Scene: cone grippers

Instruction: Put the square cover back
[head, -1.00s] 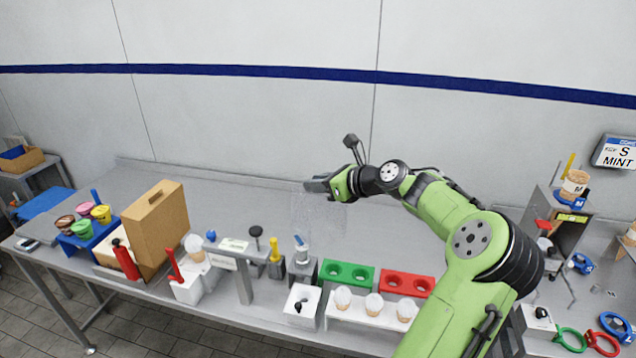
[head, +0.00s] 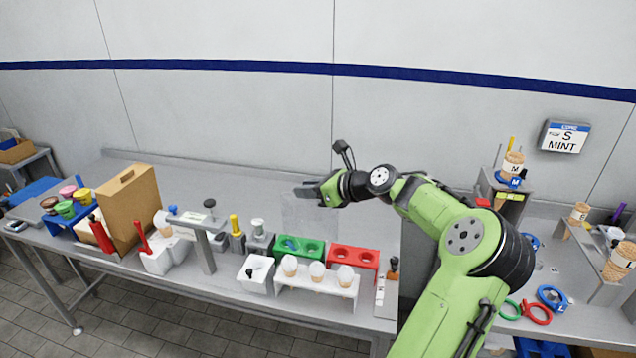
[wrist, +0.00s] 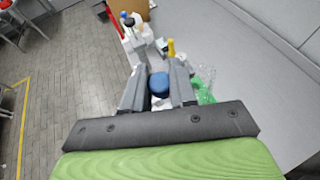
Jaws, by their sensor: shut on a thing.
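My gripper (head: 308,191) is raised over the table behind the green holder. In the wrist view its fingers close around a blue round knob (wrist: 159,83). The square cover (head: 296,212) appears as a faint clear pane hanging under the gripper. In the wrist view its clear edges (wrist: 207,74) show beside the right finger, with green seen near them. Most of the cover is hidden by the fingers or too transparent to trace. I cannot tell its exact tilt.
A tall brown box (head: 130,207) stands farther left. The table's back is clear.

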